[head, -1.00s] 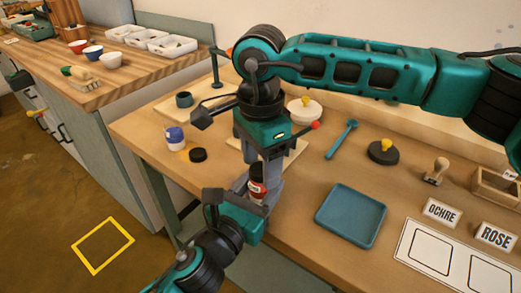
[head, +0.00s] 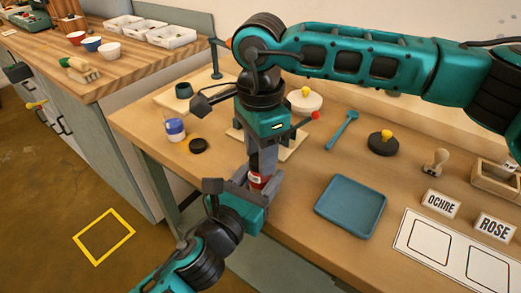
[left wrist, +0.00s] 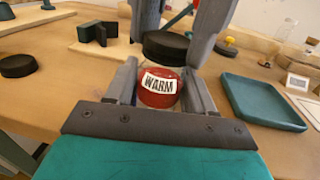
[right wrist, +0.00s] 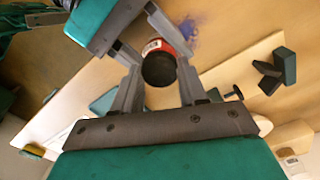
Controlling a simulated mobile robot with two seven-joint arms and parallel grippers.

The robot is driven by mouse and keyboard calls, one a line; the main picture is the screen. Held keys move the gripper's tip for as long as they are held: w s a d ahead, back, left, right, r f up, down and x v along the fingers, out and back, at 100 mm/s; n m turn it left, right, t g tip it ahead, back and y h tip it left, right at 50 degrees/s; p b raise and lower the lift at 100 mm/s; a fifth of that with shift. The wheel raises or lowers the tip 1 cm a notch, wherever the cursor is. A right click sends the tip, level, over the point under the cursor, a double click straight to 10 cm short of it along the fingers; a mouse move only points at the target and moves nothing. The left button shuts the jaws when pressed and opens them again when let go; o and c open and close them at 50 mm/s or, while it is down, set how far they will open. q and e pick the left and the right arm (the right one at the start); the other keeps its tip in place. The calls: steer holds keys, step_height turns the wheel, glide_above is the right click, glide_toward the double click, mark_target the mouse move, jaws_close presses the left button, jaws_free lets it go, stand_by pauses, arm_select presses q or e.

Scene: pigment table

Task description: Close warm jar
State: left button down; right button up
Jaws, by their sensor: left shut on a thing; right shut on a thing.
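The warm jar (left wrist: 160,88) is red with a white "WARM" label, and it stands upright between the fingers of my left gripper (left wrist: 160,92). It also shows in the head view (head: 257,181). My left gripper is shut on it near the table's front edge. A black lid (left wrist: 166,47) is directly above the jar, held between the fingers of my right gripper (head: 262,168), which points down. The lid shows end-on in the right wrist view (right wrist: 158,68). Lid and jar look in line and very close; I cannot tell whether the lid is seated.
A blue-labelled jar (head: 174,129) and a loose black lid (head: 197,146) are on the table to the left. A pale board lies behind my right gripper.

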steer(key=m, duration=1)
steer(key=shift+m, duration=0.4)
steer(key=o, duration=1.2)
steer(key=shift+o, duration=0.2)
step_height(320, 180, up, 12)
arm_select(q)
steer(key=shift+c, duration=1.6)
jaws_free()
